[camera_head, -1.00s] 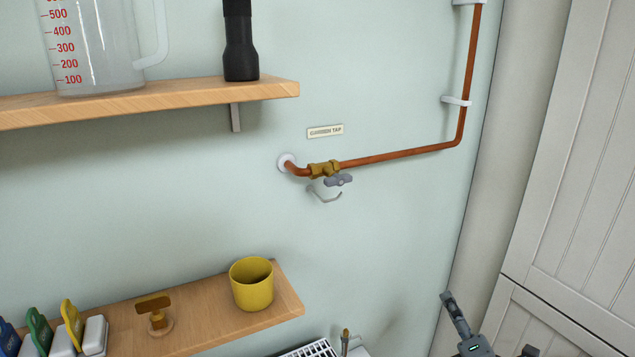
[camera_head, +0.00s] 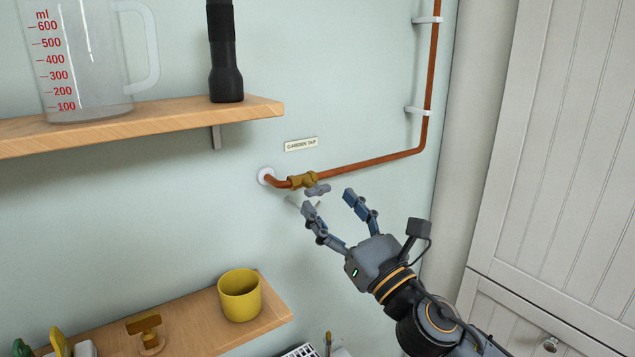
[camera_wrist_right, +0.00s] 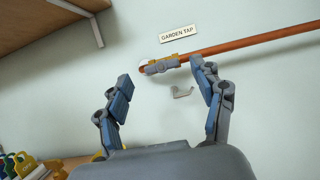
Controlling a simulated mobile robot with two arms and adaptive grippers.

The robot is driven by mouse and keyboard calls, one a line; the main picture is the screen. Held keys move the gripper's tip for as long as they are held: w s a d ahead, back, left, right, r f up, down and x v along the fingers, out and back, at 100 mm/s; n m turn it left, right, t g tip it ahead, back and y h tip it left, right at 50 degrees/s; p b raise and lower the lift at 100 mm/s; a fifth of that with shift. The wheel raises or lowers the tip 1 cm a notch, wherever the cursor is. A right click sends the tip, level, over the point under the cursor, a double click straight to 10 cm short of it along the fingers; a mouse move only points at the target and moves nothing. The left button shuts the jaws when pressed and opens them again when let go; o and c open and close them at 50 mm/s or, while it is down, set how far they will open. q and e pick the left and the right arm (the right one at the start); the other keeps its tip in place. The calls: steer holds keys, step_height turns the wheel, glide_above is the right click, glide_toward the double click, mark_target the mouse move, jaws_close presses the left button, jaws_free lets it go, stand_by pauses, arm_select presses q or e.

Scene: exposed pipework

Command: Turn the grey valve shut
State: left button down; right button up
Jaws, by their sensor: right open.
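The grey valve handle (camera_head: 317,190) sits on a brass valve body (camera_head: 303,180) on the copper pipe, below a "GARDEN TAP" label (camera_head: 301,144). In the right wrist view the grey handle (camera_wrist_right: 162,66) shows ahead, between the fingers and nearer the right one. My right gripper (camera_head: 328,203) is open and empty, its fingertips just below and to the right of the handle in the head view. I see no contact with the handle. My left gripper is not in view.
The copper pipe (camera_head: 380,160) runs right, then up the wall. A shelf (camera_head: 150,127) with a jug (camera_head: 90,60) and a black torch (camera_head: 225,55) is upper left. A lower shelf (camera_head: 200,310) holds a yellow cup (camera_head: 240,296). A small wall hook (camera_wrist_right: 182,92) is below the valve.

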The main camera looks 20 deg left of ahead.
mark_target(321, 192)
steer(key=x, duration=0.5)
steer(key=shift+f, duration=0.1)
steer(key=shift+p, duration=0.3)
steer(key=c, duration=1.2)
